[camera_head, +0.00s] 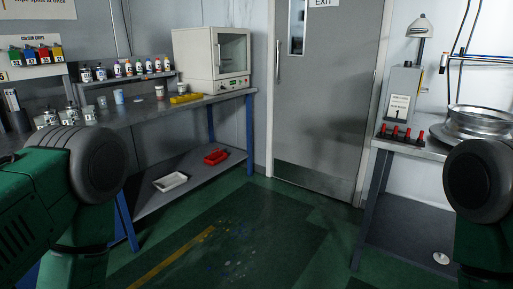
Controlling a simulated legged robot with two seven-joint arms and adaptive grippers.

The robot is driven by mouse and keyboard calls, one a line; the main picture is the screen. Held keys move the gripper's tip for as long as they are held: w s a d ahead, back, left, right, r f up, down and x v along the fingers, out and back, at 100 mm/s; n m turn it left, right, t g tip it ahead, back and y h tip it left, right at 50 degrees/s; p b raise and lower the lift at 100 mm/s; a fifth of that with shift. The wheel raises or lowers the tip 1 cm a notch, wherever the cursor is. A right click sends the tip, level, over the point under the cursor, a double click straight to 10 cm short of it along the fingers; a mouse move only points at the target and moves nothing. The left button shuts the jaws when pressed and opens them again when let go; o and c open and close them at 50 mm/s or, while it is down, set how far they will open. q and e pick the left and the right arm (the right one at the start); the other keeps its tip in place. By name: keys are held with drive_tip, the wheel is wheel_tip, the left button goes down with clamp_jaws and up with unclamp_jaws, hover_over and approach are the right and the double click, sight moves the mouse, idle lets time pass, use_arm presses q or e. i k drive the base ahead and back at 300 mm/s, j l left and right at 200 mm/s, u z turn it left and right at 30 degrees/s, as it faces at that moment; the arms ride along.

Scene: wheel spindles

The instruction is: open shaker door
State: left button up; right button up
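A cream box-shaped machine (197,62) stands at the far end of the left workbench, against the wall; it looks like the shaker. Its front door (231,54) has a dark window in a pale frame and appears closed. A panel with a small red mark lies below the door. My green left arm enters at the lower left and my green right arm at the lower right, each with a dark rounded joint. Neither gripper's fingers show in this view. The machine is well beyond both arms.
The left bench (150,113) holds bottles, cups, tins and a yellow tray (186,98). Its lower shelf holds a white tray (171,182) and a red tray (216,157). A right bench (415,148) bears a metal wheel (478,122). Green floor (240,235) between is clear.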

sight(215, 46)
drive_tip(key=i+u, duration=0.2)
drive_tip(key=i, duration=0.3)
drive_tip(key=i+l+u, duration=0.2)
drive_tip(key=i, duration=0.25)
drive_tip(key=i+l+u, duration=0.2)
drive_tip(key=i, duration=0.3)
drive_tip(key=i+l+u, duration=0.25)
drive_tip(key=i, duration=0.2)
drive_tip(key=i+l+u, duration=0.2)
drive_tip(key=i, duration=0.25)
drive_tip(key=i+l+u, duration=0.25)
drive_tip(key=i+l, duration=0.15)
drive_tip(key=l, duration=0.25)
drive_tip(key=i+l+u, duration=0.15)
drive_tip(key=l, duration=0.25)
drive_tip(key=i+l+u, duration=0.1)
drive_tip(key=l, duration=0.25)
drive_tip(key=i+l+u, duration=0.15)
drive_tip(key=l, duration=0.3)
drive_tip(key=i+l+u, duration=0.1)
drive_tip(key=i+l, duration=0.15)
drive_tip(key=l, duration=0.15)
drive_tip(key=i+l+u, duration=0.15)
drive_tip(key=l, duration=0.55)
drive_tip(key=k+l, duration=0.15)
drive_tip(key=l, duration=0.2)
